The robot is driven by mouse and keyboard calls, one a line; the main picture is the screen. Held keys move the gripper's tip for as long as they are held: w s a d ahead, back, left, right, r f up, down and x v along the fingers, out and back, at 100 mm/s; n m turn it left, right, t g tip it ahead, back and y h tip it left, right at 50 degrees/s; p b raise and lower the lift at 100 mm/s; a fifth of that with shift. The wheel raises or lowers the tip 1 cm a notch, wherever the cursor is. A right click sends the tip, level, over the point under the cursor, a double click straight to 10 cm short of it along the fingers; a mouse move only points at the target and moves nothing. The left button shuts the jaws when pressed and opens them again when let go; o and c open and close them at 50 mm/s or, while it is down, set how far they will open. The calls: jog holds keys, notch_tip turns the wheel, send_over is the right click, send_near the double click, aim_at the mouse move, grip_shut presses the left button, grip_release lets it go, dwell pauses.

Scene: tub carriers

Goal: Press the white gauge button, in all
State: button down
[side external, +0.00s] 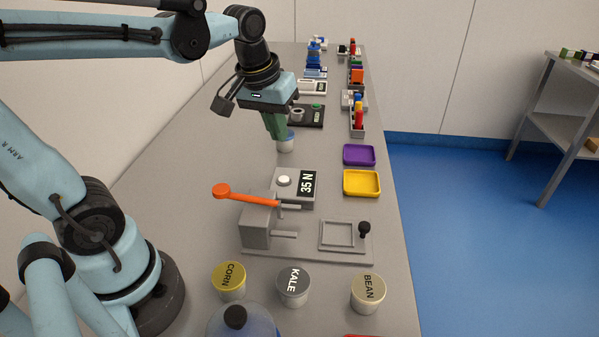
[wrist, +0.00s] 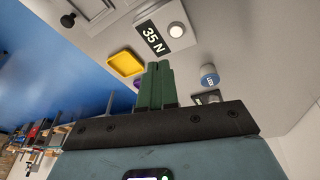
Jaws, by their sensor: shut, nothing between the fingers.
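The gauge is a grey box (side external: 294,203) on the table with a black display (side external: 308,183) reading "35 N". The white gauge button (side external: 284,181) is a round knob on its top, left of the display; it also shows in the wrist view (wrist: 176,31). My gripper (side external: 277,136) has green fingers, shut and empty, pointing down above the table beyond the gauge. It is apart from the button, and in the wrist view (wrist: 159,65) the fingertips lie below the gauge. A blue-lidded tub (side external: 286,142) stands close by the fingertips in the side view.
A grey press with an orange lever (side external: 246,196) stands just in front of the gauge. Corn (side external: 229,281), kale (side external: 293,287) and bean (side external: 367,293) tubs are nearer. Yellow (side external: 362,183) and purple (side external: 359,155) trays lie to the right. Several items crowd the far end.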

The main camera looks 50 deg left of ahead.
aim_at(284, 179)
jog(key=shift+w+a+r+n+g, duration=0.2)
jog(key=shift+w+a+n+g, duration=0.55)
jog(key=shift+a+n, duration=0.15)
jog(key=shift+w+a+r+n+g, duration=0.2)
jog(key=shift+w+a+n+g, duration=0.55)
jog(key=shift+n, duration=0.25)
jog(key=f, duration=1.4)
jog(key=shift+w+a, duration=0.15)
jog(key=shift+w, duration=0.05)
jog(key=shift+f, duration=0.1)
jog(key=shift+w+f, duration=0.1)
jog(key=shift+f, duration=0.8)
jog(key=shift+r, duration=0.15)
notch_tip(284, 179, up, 9)
